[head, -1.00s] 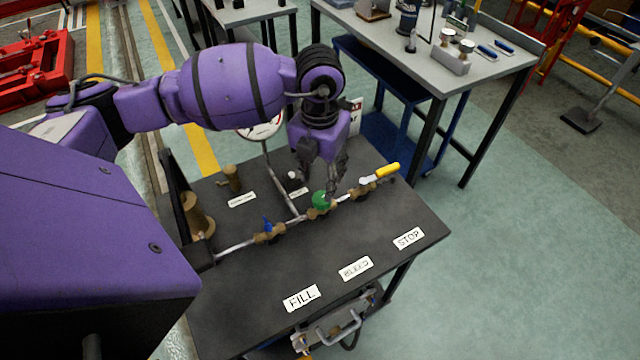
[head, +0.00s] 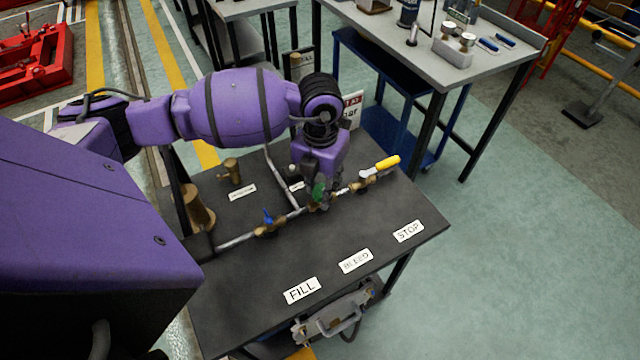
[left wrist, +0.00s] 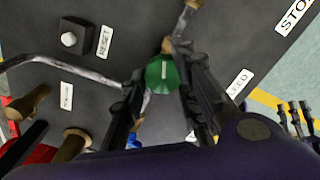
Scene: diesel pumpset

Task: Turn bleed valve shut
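The bleed valve has a green handle (head: 319,189) and sits in the middle of the pipe on the dark bench, in line with the BLEED label (head: 356,261). In the left wrist view the green handle (left wrist: 163,76) shows between my fingers, with a pale line on its top. My left gripper (head: 318,194) points down over this valve with its fingers apart, one on each side of the handle. A small gap shows on one side, and contact on the other cannot be told. The fingers partly hide the handle in the head view.
On the same pipe, a blue-handled valve (head: 267,217) stands to the left and a yellow lever valve (head: 386,163) to the right. A RESET button (left wrist: 69,39) and brass fittings (head: 232,171) are behind. The bench front is clear except for labels.

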